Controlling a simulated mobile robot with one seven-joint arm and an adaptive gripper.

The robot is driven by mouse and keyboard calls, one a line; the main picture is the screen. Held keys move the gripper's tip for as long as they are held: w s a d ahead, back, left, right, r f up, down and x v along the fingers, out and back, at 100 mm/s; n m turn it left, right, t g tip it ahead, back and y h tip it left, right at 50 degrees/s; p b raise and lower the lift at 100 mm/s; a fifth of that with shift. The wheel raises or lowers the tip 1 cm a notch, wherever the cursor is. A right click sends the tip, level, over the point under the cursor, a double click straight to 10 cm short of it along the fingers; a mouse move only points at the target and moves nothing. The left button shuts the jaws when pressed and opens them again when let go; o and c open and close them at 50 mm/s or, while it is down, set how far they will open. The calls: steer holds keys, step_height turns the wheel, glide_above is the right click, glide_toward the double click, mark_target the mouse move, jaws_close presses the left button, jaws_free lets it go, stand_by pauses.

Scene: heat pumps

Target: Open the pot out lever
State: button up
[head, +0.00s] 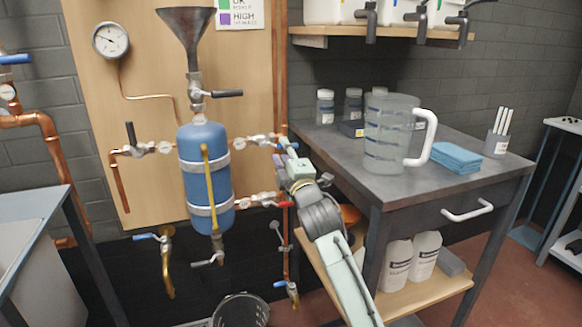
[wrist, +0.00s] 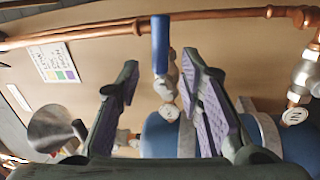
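A blue-handled lever (wrist: 160,45) sits on a valve between my open fingers in the wrist view, with a gap on each side. My gripper (wrist: 160,75) is open and empty. In the head view my gripper (head: 284,158) is at the upper right branch of the blue pot (head: 204,165), partly covering that valve. A red lever (head: 276,204) is on the lower right branch. A black lever (head: 131,135) stands upright on the left branch. The valve tags are too small to read, so I cannot tell which lever is named pot out.
A vertical copper pipe (head: 279,75) runs close to my gripper. A funnel (head: 188,35) stands above the pot. A grey table (head: 345,160) with a clear jug (head: 388,130) is to the right of my arm. A bucket (head: 240,312) is on the floor below.

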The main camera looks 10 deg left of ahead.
steer(key=v, duration=0.8)
steer(key=shift+s, duration=0.25)
steer(key=shift+d, duration=0.1)
steer(key=shift+c, duration=0.4)
